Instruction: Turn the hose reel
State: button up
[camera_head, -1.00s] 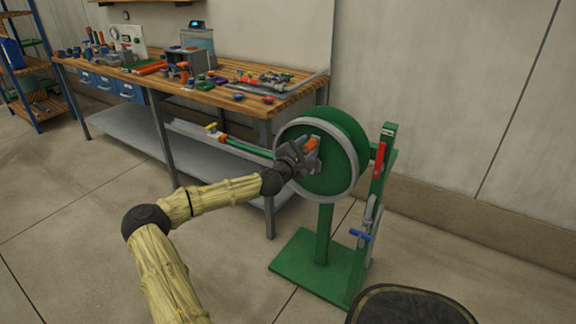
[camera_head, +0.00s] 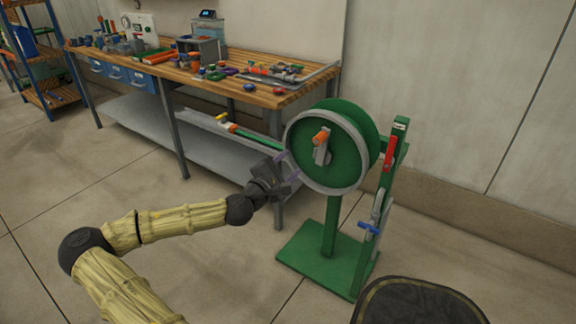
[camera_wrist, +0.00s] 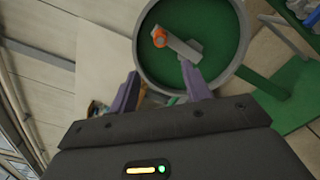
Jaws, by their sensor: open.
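The green hose reel (camera_head: 345,158) with a pale grey rim stands upright on a green post and base plate. A grey crank arm with an orange handle (camera_head: 321,138) sits on its face, the handle at the upper end. My gripper (camera_head: 284,167) is open and empty, just left of the reel's rim in the head view, apart from the handle. In the wrist view the purple fingers (camera_wrist: 158,85) spread wide below the reel (camera_wrist: 222,32), with the orange handle (camera_wrist: 160,36) beyond them.
A wooden workbench (camera_head: 285,99) with many small parts stands behind the reel. A green side post with a red lever (camera_head: 390,152) and a blue-handled valve (camera_head: 368,227) stands to the right.

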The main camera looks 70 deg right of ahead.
aim_at(323, 136)
jog(key=s+d+f+m+t+y+p, duration=0.1)
jog(key=s+d+f+m+t+p, duration=0.15)
jog(key=f+m+p, duration=0.6)
notch_tip(323, 136, up, 8)
jog(key=w+m+g+h+p, duration=0.1)
jog(key=m+p, duration=0.7)
jog(key=m, duration=1)
jog(key=shift+w+a+r+g, duration=0.15)
jog(key=shift+w+g, duration=0.2)
jog(key=shift+g, duration=0.4)
jog(key=shift+m, duration=0.25)
jog(key=p+x, duration=0.2)
jog(key=x, duration=1.5)
jog(key=shift+d+p, duration=0.25)
jog(key=shift+p, duration=0.15)
